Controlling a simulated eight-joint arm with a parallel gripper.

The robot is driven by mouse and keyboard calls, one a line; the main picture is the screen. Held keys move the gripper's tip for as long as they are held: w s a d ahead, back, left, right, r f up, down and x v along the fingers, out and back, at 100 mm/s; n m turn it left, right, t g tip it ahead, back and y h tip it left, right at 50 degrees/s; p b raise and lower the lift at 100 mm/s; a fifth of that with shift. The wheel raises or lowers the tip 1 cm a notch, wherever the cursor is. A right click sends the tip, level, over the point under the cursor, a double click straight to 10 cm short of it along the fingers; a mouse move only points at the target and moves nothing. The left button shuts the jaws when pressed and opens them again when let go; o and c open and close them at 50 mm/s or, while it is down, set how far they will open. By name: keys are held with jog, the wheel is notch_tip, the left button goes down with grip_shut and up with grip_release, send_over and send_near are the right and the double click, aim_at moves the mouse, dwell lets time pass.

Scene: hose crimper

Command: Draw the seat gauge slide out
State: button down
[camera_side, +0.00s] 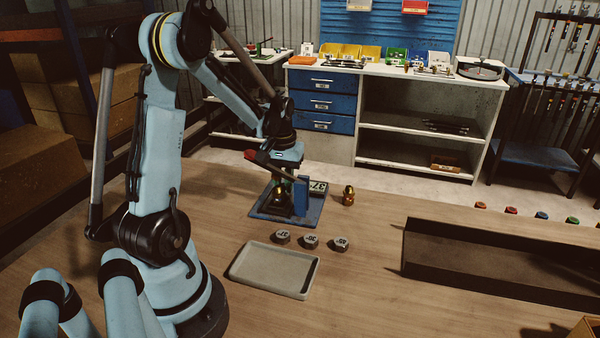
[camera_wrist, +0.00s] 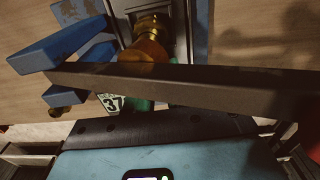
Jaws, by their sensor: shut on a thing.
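The crimper stands on a blue base plate (camera_side: 262,211) on the wooden table, with an upright blue plate (camera_side: 301,197) at its right. A brass fitting (camera_side: 280,196) sits in it and also shows in the wrist view (camera_wrist: 146,50). A dark bar (camera_wrist: 180,82) crosses the wrist view; its red end (camera_side: 252,156) shows in the side view. A tag reading 37 (camera_side: 318,187) stands behind the blue plate. My gripper (camera_side: 288,174) is low over the crimper, shut on what appears to be the seat gauge slide. Its fingertips and the slide are largely hidden.
A grey tray (camera_side: 240,270) lies in front, with three numbered dies (camera_side: 311,241) behind it. Another brass fitting (camera_side: 348,196) stands right of the crimper. A dark open trough (camera_side: 490,262) fills the right side.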

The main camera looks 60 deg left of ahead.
jog(key=shift+w+a, duration=2.5)
jog(key=shift+a, duration=0.1)
dwell(0.6)
jog(key=shift+c, duration=1.4)
grip_release()
jog(key=shift+r, duration=0.1)
notch_tip(320, 180, up, 9)
dwell(0.4)
